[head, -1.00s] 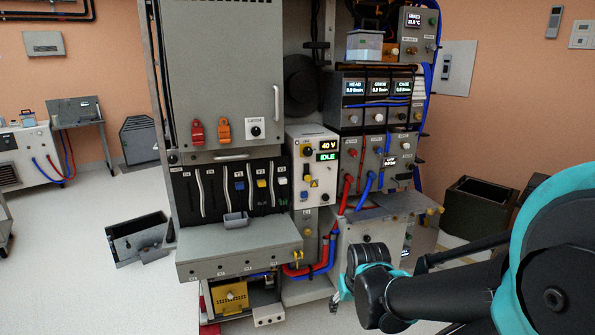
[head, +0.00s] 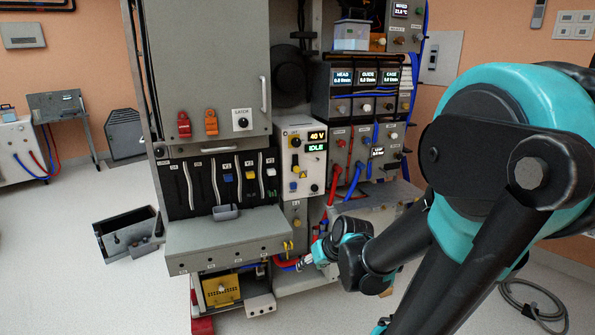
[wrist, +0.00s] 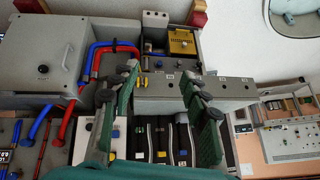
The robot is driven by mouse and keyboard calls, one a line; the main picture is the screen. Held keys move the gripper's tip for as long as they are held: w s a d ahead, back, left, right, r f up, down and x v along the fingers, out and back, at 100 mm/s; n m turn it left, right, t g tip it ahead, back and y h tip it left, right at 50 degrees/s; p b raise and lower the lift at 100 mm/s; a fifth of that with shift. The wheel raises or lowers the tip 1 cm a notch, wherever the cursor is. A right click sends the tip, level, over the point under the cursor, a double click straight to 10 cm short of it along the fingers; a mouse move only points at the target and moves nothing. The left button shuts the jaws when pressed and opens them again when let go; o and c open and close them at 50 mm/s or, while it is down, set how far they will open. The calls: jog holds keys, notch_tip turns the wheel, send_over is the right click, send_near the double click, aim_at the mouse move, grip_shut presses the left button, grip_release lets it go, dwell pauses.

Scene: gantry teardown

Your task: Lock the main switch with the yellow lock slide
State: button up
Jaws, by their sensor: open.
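In the wrist view my gripper (wrist: 160,74) is open and empty, and one finger partly covers the white panel (wrist: 83,150).
A grey ledge (head: 222,240) juts out below the sliders, with yellow pegs (head: 287,246) at its right end. Red and blue hoses (wrist: 97,60) run near my fingers. Floor in front is clear.

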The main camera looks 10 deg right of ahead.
jog(key=w+a+r+n+t+y, duration=0.1)
jog(key=w+a+r+t+y, duration=0.2)
jog(key=w, duration=0.5)
jog(key=m+t+h, duration=0.2)
jog(key=m+t, duration=0.1)
jog(key=t, duration=0.5)
send_near(297, 170)
jog(key=x, duration=0.9)
jog(key=shift+w, duration=0.25)
grip_shut()
